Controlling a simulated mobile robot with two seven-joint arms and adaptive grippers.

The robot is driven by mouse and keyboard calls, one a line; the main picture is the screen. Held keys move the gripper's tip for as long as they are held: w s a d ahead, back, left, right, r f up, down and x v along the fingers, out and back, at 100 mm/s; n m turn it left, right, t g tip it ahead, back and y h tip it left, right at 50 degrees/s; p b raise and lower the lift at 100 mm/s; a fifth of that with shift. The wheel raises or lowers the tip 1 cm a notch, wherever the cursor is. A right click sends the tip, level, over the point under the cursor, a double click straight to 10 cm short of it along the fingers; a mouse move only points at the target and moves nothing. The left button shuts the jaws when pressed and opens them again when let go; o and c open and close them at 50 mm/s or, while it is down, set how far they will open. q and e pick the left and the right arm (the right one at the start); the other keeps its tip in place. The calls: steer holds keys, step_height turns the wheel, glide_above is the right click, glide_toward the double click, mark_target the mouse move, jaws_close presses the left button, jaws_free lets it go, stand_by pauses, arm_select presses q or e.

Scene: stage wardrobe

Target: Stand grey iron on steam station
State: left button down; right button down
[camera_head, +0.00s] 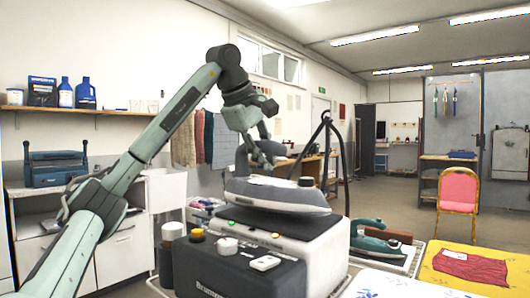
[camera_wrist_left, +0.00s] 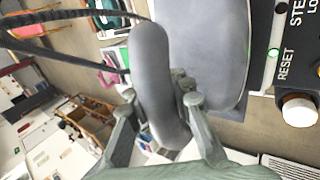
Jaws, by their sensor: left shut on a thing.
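The grey iron (camera_head: 277,196) is level over the top of the steam station (camera_head: 318,252). A gap between its sole and the station's dark top cannot be made out. My left gripper (camera_head: 262,158) is shut on the iron's handle from above. In the left wrist view the grey handle (camera_wrist_left: 152,75) runs between the two fingers (camera_wrist_left: 158,105). The iron's grey body (camera_wrist_left: 207,45) lies beside the station's panel (camera_wrist_left: 290,65), which has a RESET label and a white knob. My right gripper is in neither view.
A green iron (camera_head: 369,238) stands on the right of the station. A black cord (camera_head: 325,150) arches up behind the grey iron. A folded red cloth (camera_head: 470,267) lies on yellow fabric at the front right. A pink chair (camera_head: 459,190) stands on open floor behind.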

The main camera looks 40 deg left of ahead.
arm_select(q)
steer(key=shift+a+f, duration=0.1)
steer(key=shift+f, duration=0.65)
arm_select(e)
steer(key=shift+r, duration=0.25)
arm_select(q)
steer(key=c, duration=1.9)
jaws_free()
steer(key=shift+f, duration=0.15)
steer(key=o, duration=0.6)
steer(key=shift+c, duration=0.2)
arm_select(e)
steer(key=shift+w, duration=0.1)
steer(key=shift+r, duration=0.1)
